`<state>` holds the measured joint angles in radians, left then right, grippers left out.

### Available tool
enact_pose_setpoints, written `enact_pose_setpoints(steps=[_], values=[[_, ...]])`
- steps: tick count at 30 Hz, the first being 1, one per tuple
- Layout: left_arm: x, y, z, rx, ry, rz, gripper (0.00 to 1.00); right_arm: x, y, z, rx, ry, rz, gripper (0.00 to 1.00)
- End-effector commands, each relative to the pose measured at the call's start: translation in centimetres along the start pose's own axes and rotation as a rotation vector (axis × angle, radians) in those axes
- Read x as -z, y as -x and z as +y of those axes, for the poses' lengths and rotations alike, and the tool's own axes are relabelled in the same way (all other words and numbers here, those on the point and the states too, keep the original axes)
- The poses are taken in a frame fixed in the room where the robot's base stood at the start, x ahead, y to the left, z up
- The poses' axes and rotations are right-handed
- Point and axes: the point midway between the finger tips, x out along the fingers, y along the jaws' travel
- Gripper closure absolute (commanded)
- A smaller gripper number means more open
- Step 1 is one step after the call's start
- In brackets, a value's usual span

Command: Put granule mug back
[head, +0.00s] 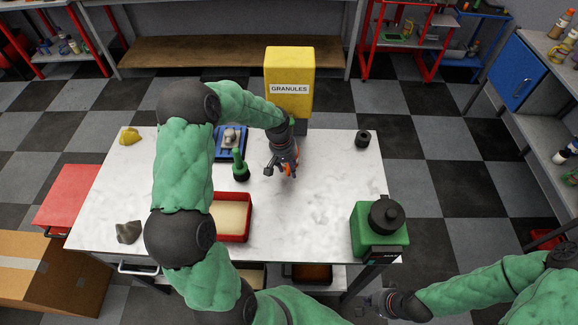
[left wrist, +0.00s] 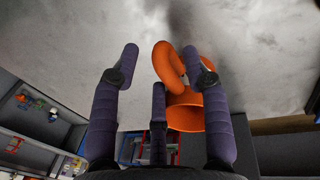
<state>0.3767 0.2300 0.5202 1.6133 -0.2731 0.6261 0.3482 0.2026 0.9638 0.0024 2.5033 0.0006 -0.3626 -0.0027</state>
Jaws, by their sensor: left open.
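An orange mug (left wrist: 188,112) with a curved handle shows in the left wrist view, its handle (left wrist: 166,66) between the open fingers and its body partly behind the right-hand finger. In the head view only bits of orange (head: 290,168) show at my left gripper (head: 283,165), which is over the white table. The left gripper (left wrist: 163,60) is open; I cannot tell whether a finger touches the mug. The yellow box labelled GRANULES (head: 290,72) stands beyond the table's far edge. My right gripper (head: 376,303) is at the bottom, away from the mug, its fingers unclear.
On the white table (head: 310,220) are a red tray (head: 248,222) with pale filling, a green bottle (head: 240,168), a blue device (head: 233,154), a black cylinder (head: 362,139), a green machine (head: 372,238), a yellow lump (head: 130,136) and a grey lump (head: 128,232). The centre right is clear.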

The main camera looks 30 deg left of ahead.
Motion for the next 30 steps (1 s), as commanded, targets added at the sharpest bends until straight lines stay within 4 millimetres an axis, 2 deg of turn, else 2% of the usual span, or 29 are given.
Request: enact_pose_setpoints(steps=[7,21,25,30], values=[[0.1,1.2,0.1,0.000,0.000,0.002,0.54,0.0,0.4,-0.1,0.000,0.000,0.000,1.00],[0.1,10.0,0.1,-0.001,0.000,0.004,0.54,-0.1,1.7,-0.6,0.000,0.000,0.000,1.00],[0.0,11.4,0.1,0.000,0.000,0.001,0.54,-0.1,1.8,-0.7,0.000,0.000,0.000,1.00],[0.0,12.3,0.1,0.000,0.000,0.000,0.54,-0.1,1.9,-0.7,0.000,0.000,0.000,1.00]])
